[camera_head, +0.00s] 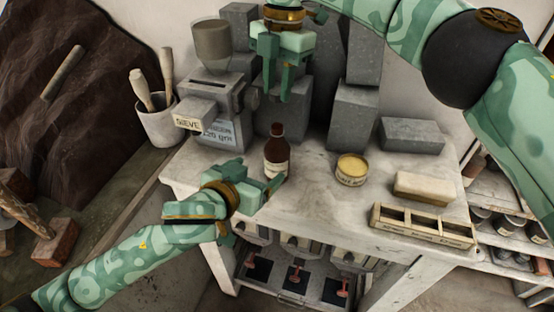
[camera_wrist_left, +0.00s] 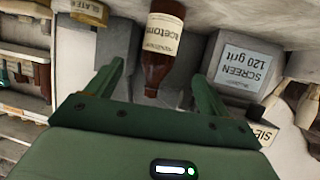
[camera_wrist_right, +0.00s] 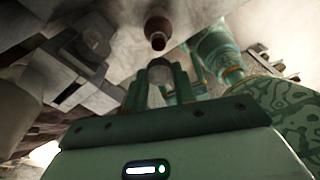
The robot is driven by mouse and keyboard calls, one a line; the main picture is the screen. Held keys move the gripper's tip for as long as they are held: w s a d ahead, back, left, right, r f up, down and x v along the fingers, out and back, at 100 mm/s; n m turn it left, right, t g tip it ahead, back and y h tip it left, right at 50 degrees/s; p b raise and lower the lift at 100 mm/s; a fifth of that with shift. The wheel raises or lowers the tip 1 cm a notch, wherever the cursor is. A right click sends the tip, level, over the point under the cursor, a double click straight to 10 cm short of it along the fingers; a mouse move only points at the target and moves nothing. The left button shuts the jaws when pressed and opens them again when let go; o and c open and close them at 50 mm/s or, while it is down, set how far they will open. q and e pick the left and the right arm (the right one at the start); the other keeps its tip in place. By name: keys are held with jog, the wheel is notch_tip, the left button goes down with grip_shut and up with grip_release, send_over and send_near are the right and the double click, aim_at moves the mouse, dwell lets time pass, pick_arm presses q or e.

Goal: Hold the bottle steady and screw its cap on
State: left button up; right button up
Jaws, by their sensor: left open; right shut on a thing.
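The brown bottle (camera_head: 277,152) with a cream label stands upright on the pale worktop. In the left wrist view the bottle (camera_wrist_left: 163,45) appears inverted, its label reading acetone. My left gripper (camera_head: 258,176) is open beside it; in that view the bottle lies between the fingertips (camera_wrist_left: 155,72), with no clear contact. My right gripper (camera_head: 278,96) points down above the bottle, shut on a small greyish piece, seemingly the cap (camera_wrist_right: 160,72), between its fingers (camera_wrist_right: 158,80). The bottle's bare neck (camera_wrist_right: 158,38) shows beyond those fingers, apart from the piece. The fingers hide the piece in the head view.
A grey machine (camera_head: 215,105) with a sieve sign stands left of the bottle. A round yellow tin (camera_head: 352,169) is to its right, then a pale block (camera_head: 422,187) and a compartmented tray (camera_head: 423,226). Grey blocks (camera_head: 352,115) stand behind. Worktop between bottle and tin is clear.

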pick_arm(q)
jog(key=x, duration=1)
jog(key=shift+w+d+f, duration=0.1)
jog(key=shift+w+f, duration=0.05)
jog(key=shift+f, duration=0.05)
jog(key=c, duration=1.5)
pick_arm(e)
send_over(276, 127)
jog(key=shift+w+d+f, duration=0.1)
jog(key=shift+w+f, duration=0.05)
jog(key=shift+f, duration=1.1)
jog(key=shift+w+d+f, duration=0.1)
jog(key=shift+f, duration=1.15)
